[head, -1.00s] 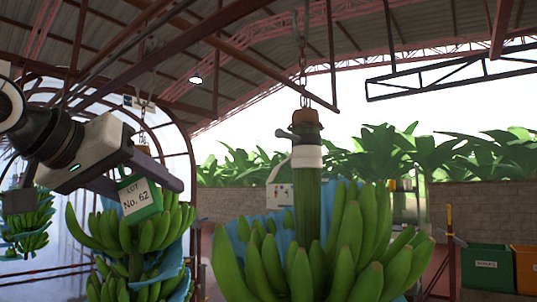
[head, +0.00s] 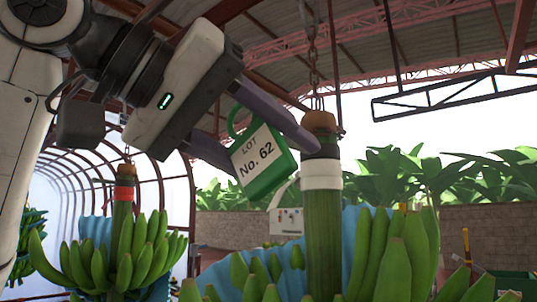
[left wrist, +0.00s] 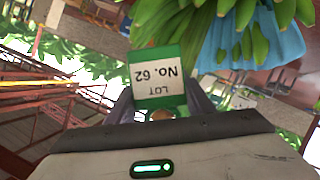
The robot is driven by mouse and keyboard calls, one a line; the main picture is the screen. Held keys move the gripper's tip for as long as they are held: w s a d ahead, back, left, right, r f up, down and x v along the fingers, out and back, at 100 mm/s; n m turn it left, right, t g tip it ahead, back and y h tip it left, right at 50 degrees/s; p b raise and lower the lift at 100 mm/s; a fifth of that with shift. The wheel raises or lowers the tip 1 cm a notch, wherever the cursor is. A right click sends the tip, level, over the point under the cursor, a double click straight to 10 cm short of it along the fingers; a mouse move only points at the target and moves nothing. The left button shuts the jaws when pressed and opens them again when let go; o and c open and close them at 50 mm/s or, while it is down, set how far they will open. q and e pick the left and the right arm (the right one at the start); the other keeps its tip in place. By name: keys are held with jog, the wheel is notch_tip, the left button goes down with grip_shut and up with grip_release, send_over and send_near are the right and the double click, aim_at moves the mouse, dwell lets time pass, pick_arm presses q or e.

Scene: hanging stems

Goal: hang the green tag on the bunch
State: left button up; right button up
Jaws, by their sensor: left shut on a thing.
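My left gripper (head: 275,150) is shut on the green tag (head: 285,172), a padlock-shaped piece with a green loop and a white label reading "LOT No. 62". The tag hangs tilted between the fingers, just left of the bunch's stem (head: 322,240). One fingertip overlaps the upper stem in the head view; whether it touches, I cannot tell. The stem has a white band (head: 321,175) and a brown top (head: 320,121) on a chain. Green bananas (head: 405,258) of the bunch surround it lower down. The left wrist view shows the tag (left wrist: 160,78) upside down. My right gripper is not in view.
A small white card (head: 286,221) hangs at the white band's left. A second banana bunch (head: 125,250) hangs at the left, with blue wrapping. A brick wall (head: 480,225) and a green bin (head: 510,282) stand behind at the right. The air right of the stem is clear.

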pick_arm(q)
jog(key=w+d+p, duration=0.1)
jog(key=w, duration=0.1)
jog(key=w+d+p, duration=0.1)
jog(key=w+d, duration=0.1)
jog(key=shift+w+d, duration=0.15)
jog(key=shift+w, duration=0.25)
jog(key=shift+w, duration=0.15)
jog(key=shift+w+a+f, duration=0.1)
jog(key=shift+w+a, duration=0.1)
jog(key=shift+a, duration=0.05)
jog(key=shift+w+d+p, duration=0.5)
jog(key=shift+w+p, duration=0.15)
jog(key=shift+p, duration=0.1)
dwell(0.8)
jog(key=shift+w+d, duration=0.1)
jog(key=shift+w, duration=0.05)
dwell(0.9)
jog(key=shift+w+d+p, duration=0.45)
jog(key=shift+w+p, duration=0.15)
jog(key=shift+p, duration=0.2)
jog(key=shift+w+d, duration=0.3)
jog(key=shift+w, duration=0.1)
dwell(0.8)
